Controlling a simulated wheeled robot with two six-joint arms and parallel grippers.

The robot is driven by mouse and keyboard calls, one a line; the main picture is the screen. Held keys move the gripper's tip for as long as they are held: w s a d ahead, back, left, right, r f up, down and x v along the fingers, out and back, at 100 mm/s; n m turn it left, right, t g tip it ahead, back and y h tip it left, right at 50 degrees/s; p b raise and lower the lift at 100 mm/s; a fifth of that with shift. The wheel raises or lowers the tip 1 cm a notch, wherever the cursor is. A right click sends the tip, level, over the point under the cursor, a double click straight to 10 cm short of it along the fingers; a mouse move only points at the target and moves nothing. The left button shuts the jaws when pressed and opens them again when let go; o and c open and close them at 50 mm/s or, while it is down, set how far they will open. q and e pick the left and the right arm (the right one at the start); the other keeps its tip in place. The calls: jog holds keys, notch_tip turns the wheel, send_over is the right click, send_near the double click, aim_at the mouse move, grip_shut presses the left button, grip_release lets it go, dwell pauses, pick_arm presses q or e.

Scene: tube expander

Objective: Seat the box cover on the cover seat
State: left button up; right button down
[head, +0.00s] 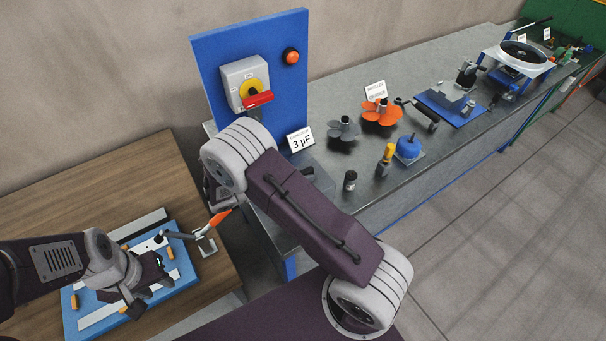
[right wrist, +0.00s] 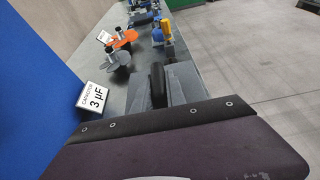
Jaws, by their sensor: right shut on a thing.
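I cannot single out the box cover or the cover seat for certain. My left gripper (head: 150,286) is low over the blue board (head: 188,237) on the wooden table. Its dark fingers overlap the board's parts, so I cannot tell whether it is open or shut.
A blue panel (head: 212,65) with a grey switch box (head: 236,77) stands behind my right arm. The metal bench holds a black cylinder (head: 350,181), a grey fan (head: 343,131) and an orange fan (head: 381,112). A clamp with an orange handle (head: 219,218) stands by the board.

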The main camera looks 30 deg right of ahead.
dwell(1.1)
jog(key=shift+f+b, duration=0.55)
jog(key=shift+f, duration=0.5)
dwell(0.9)
dwell(0.7)
jog(key=shift+f, duration=0.4)
dwell(0.4)
dwell(0.4)
jog(key=c, duration=1.3)
grip_release()
jog(key=o, duration=0.8)
